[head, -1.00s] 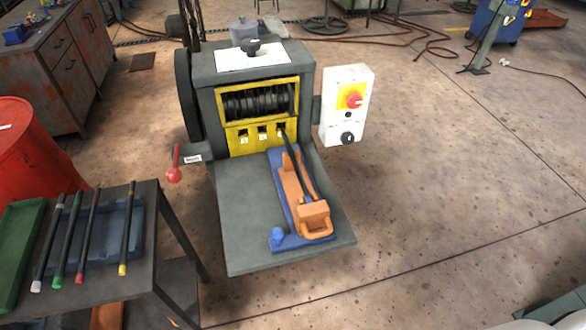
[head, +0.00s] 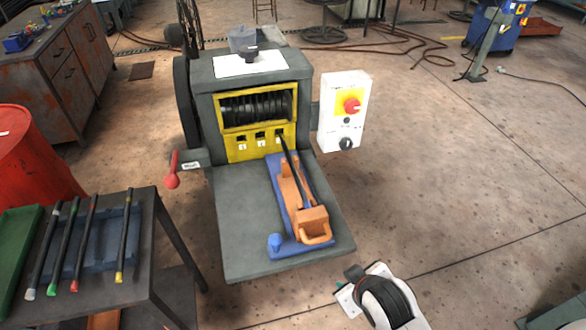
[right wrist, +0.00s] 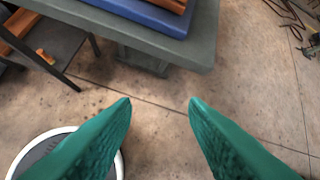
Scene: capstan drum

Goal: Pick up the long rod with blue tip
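A long dark rod (head: 293,172) runs from the right-hand slot of the yellow machine front down into an orange clamp block (head: 312,218) on a blue rail (head: 284,245). I see no blue tip on it; its lower end is hidden by the block. Several other dark rods lie on the left table, with white, green, red and yellow (head: 120,277) tips. My right gripper (right wrist: 160,103) is open and empty in the right wrist view, in front of the machine's shelf. My right arm shows at the bottom of the head view. My left gripper is not in view.
The grey shelf (head: 240,225) sticks out from the machine, with a red-knobbed lever (head: 172,180) at its left and a white control box (head: 345,110) at its right. A red barrel (head: 35,160) stands far left.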

